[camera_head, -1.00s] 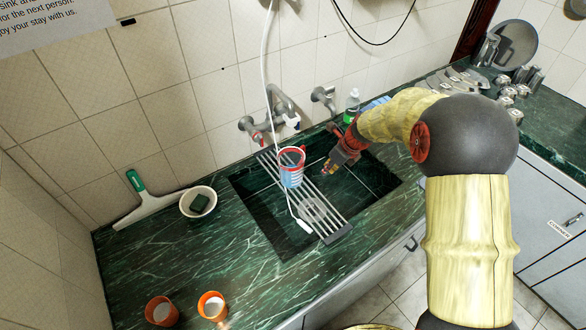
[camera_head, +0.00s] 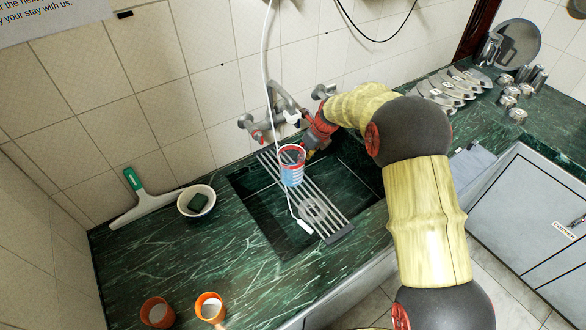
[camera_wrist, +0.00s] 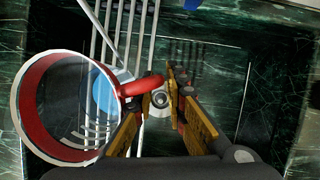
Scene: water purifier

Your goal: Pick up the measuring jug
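The measuring jug (camera_head: 291,172) is clear and bluish with a red rim. It stands on the metal slatted rack across the sink. In the wrist view the jug (camera_wrist: 70,108) fills the left side, its red handle (camera_wrist: 143,86) pointing toward my fingers. My gripper (camera_wrist: 176,78) is open, its two yellow-padded fingers a little apart. The handle's end is close to the left fingertip; I cannot tell whether they touch. In the head view my gripper (camera_head: 311,154) is just behind and right of the jug, partly hidden by it.
The slatted rack (camera_head: 325,212) spans the dark sink (camera_head: 258,205). Taps (camera_head: 280,100) and a white hose (camera_head: 265,60) are close behind the jug.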

